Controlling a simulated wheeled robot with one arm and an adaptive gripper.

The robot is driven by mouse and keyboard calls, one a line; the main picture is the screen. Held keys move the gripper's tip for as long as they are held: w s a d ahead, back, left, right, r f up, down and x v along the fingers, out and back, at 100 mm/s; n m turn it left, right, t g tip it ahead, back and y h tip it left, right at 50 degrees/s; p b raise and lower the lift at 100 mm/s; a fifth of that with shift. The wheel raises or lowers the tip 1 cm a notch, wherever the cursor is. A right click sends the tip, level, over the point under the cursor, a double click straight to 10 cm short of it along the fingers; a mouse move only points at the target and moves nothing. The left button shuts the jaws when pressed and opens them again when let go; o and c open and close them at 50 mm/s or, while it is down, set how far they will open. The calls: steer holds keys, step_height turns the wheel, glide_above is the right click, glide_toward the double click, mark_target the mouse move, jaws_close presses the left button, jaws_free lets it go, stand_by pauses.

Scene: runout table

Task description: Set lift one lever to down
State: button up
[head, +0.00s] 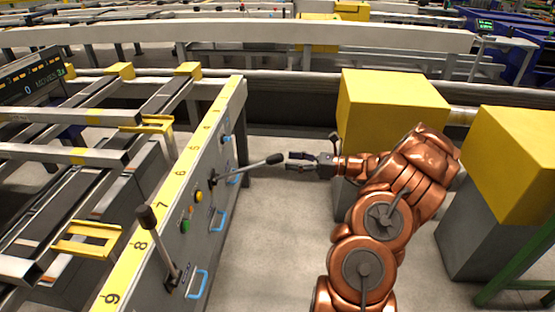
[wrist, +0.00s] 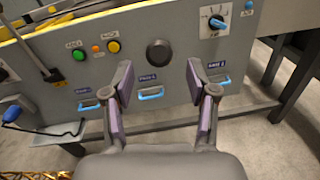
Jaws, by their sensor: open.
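A lever (head: 262,161) with a dark knob sticks out from the grey panel towards my gripper, nearly level with a slight upward tilt. In the wrist view its knob (wrist: 158,53) shows end-on as a dark disc. My gripper (head: 290,160) is open, its tips close to the knob. In the wrist view the fingers (wrist: 158,76) stand either side of the knob, apart from it. A second lever (head: 158,243) stands upright nearer on the same panel; its shaft (wrist: 35,47) shows at the left of the wrist view. I cannot read which lever is lift one.
The grey panel (wrist: 137,62) carries green (wrist: 79,55), orange (wrist: 96,49) and yellow (wrist: 113,46) buttons, a blue rotary switch (wrist: 217,22) and blue handles. Yellow-topped blocks (head: 385,105) stand behind and right of my arm. Floor (head: 275,225) beside the panel is clear.

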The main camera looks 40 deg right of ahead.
mark_target(277, 159)
steer(key=shift+x, duration=2.7)
steer(key=shift+s, duration=0.1)
steer(key=shift+c, duration=0.2)
jaws_close()
